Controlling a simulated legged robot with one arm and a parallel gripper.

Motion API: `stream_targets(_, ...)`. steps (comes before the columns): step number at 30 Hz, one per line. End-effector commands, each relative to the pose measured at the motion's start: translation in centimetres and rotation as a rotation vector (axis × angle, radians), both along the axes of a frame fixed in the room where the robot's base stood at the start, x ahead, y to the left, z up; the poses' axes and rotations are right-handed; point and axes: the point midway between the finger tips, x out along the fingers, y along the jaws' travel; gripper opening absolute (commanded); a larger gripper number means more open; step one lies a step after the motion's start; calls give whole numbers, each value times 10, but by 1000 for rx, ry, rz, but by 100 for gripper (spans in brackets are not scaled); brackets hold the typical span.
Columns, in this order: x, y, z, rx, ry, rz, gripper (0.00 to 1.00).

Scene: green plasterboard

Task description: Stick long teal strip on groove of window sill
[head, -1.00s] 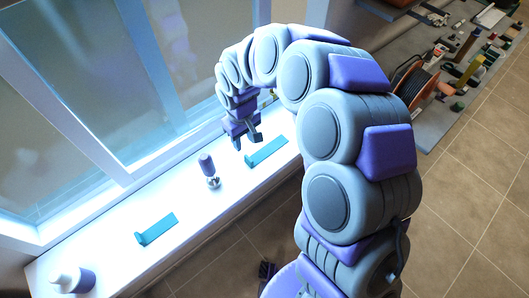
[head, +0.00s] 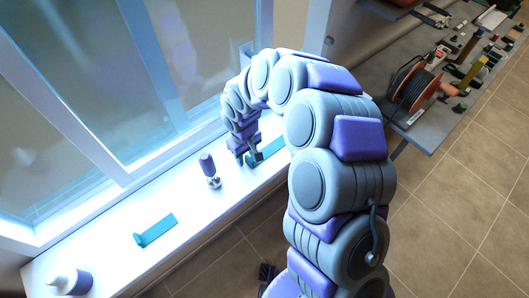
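Two teal strips, each with a small upturned left end, lie on the white window sill (head: 112,222). The farther strip (head: 272,147) is partly covered by my gripper; the nearer strip (head: 158,229) lies free towards the lower left. Which is longer is hard to tell. My gripper (head: 249,160) points down at the left end of the farther strip, its fingers apart. Whether they touch the strip cannot be told. The groove of the sill cannot be made out clearly.
A small purple-handled tool (head: 209,170) stands on the sill just left of my gripper. A white and purple bottle (head: 70,281) stands at the near end. The window frame (head: 85,140) rises along the back. A cluttered grey shelf (head: 432,130) with a cable reel (head: 416,88) is at right.

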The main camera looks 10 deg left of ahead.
Motion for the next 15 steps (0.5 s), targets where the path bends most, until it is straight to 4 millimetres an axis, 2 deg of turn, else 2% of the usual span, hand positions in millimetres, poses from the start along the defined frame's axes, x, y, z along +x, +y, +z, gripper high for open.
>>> stream_targets(2, 0, 0, 0, 0, 0, 0, 43)
stream_targets(15, 0, -1, 1, 1, 0, 0, 0)
